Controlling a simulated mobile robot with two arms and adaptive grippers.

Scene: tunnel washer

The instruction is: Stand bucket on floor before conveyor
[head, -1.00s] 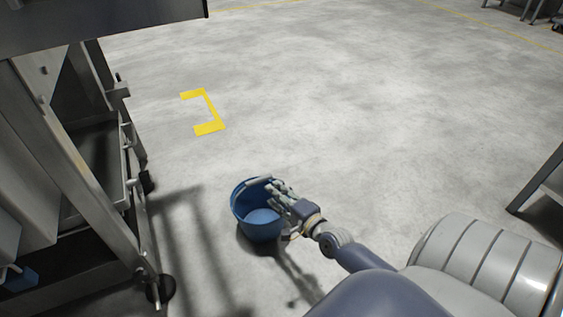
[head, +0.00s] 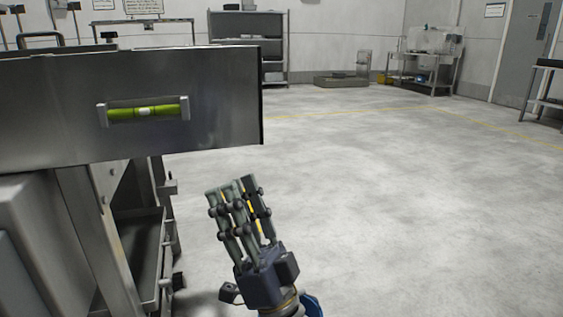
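My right gripper (head: 241,187) is raised at the bottom centre of the head view. Its fingers are stretched upward and slightly apart, with nothing between them. My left gripper is not in view.
The grey concrete floor (head: 400,190) is open at centre and right. A dark shelf unit (head: 247,50) and a low platform (head: 341,80) stand at the back wall. A steel table (head: 425,62) is at the back right, near a grey door (head: 525,60).

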